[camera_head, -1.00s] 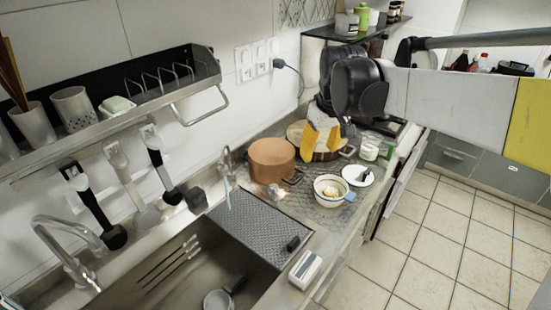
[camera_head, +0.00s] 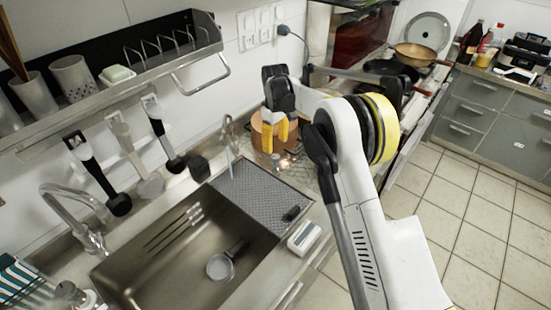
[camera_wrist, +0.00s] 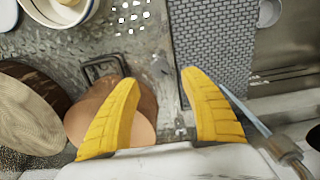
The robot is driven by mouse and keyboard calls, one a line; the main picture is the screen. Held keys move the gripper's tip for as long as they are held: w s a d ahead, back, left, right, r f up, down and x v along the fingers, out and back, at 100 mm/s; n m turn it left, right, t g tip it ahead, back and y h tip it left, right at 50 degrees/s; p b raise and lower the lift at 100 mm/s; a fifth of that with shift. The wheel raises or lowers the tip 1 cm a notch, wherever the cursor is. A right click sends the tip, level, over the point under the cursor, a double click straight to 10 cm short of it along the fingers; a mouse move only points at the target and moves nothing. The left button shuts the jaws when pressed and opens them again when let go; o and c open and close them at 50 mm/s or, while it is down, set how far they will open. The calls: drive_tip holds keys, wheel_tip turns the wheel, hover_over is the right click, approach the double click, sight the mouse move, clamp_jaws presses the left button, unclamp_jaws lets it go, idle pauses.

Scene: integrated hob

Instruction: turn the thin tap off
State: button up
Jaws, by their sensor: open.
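The thin tap (camera_head: 228,128) stands at the back edge of the counter beside the sink, left of my gripper (camera_head: 274,143) in the head view. A pale bluish streak, which looks like running water, comes down from it. In the wrist view the thin tap (camera_wrist: 287,150) is at the lower right, with the streak running up and left from it. My gripper (camera_wrist: 160,80) is open, its two yellow fingers apart with nothing held between them. The tap is outside the fingers, beyond the right one, and apart from it. The tap's handle is not clear.
A copper-coloured pot (camera_head: 262,133) stands close behind the fingers; it also shows below them in the wrist view (camera_wrist: 140,118). A large curved tap (camera_head: 75,215) is at the sink's left. A grey mesh mat (camera_head: 255,205) covers the sink's right side. A utensil rack (camera_head: 120,85) hangs above.

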sight(275, 156)
wheel_tip(275, 156, down, 7)
drive_tip(key=shift+f+b, duration=0.1)
drive_tip(key=shift+b, duration=0.9)
clamp_jaws()
drive_tip(key=shift+m, duration=0.4)
drive_tip(key=m+p, duration=0.1)
drive_tip(key=m, duration=0.2)
drive_tip(key=shift+m, duration=2.5)
